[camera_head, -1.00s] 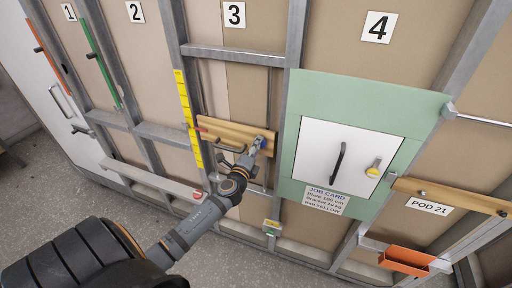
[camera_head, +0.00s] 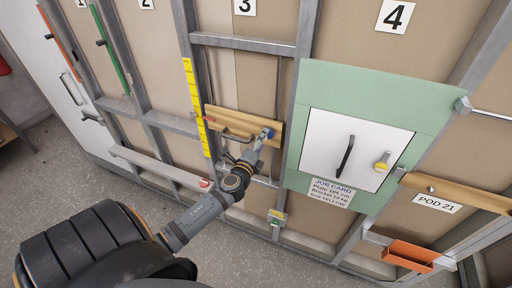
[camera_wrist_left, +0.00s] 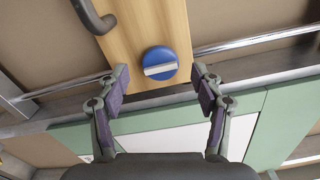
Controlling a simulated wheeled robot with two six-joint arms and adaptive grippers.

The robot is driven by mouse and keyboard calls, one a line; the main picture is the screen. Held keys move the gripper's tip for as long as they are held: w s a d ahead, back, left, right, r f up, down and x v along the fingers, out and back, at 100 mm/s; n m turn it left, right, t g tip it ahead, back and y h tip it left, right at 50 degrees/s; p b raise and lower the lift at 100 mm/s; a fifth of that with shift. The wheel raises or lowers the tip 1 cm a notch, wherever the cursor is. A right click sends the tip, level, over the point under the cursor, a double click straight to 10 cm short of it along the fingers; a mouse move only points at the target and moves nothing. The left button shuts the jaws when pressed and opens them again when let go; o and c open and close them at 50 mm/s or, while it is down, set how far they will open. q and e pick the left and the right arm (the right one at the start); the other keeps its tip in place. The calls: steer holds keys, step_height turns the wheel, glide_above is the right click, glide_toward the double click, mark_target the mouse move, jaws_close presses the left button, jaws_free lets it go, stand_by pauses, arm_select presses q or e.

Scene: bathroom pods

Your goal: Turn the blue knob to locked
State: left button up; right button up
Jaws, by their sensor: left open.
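The blue knob (camera_wrist_left: 158,63) is round with a pale bar across its face, on a wooden board (camera_wrist_left: 140,25). In the left wrist view the bar lies nearly level. In the head view the knob (camera_head: 266,134) sits near the right end of the board (camera_head: 228,122). My left gripper (camera_wrist_left: 160,85) is open, its two fingers apart to the left and right of the knob and a little below it in the picture. It also shows in the head view (camera_head: 259,141), just below the knob. I cannot tell whether either finger touches the knob. My right gripper is not in view.
A dark hook-shaped handle (camera_wrist_left: 92,15) is on the same board. Metal rails and posts frame the wall. An orange tray (camera_head: 410,255) is at lower right.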

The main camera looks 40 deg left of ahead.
arm_select(q)
steer(key=v, duration=0.9)
steer(key=shift+s, duration=0.4)
steer(key=shift+r, duration=0.1)
steer(key=s+a+f+n+g, duration=0.2)
steer(key=s+f+n+g, duration=0.15)
steer(key=f, duration=0.75)
steer(key=s+a+f+n+g, duration=0.2)
steer(key=s+f+g, duration=0.15)
steer(key=f, duration=0.85)
steer(key=s+a+f+n+g, duration=0.2)
steer(key=s+f+n, duration=0.15)
steer(key=f, duration=0.75)
steer(key=s+d+f+n+g+h+b, duration=0.1)
steer(key=s+d+f+n+g, duration=0.2)
steer(key=s+d+f, duration=0.3)
steer(key=s+d+f+n+g+h, duration=0.2)
steer(key=s+d+f+n+g, duration=0.2)
steer(key=s+f, duration=1.1)
steer(key=s+d+n, duration=0.1)
steer(key=s+d, duration=0.1)
steer(key=s, duration=0.3)
steer(key=shift+s+d+f+n+h+b, duration=0.25)
steer(key=shift+s+d+n+h+b, duration=0.05)
steer(key=shift+n+b, duration=0.1)
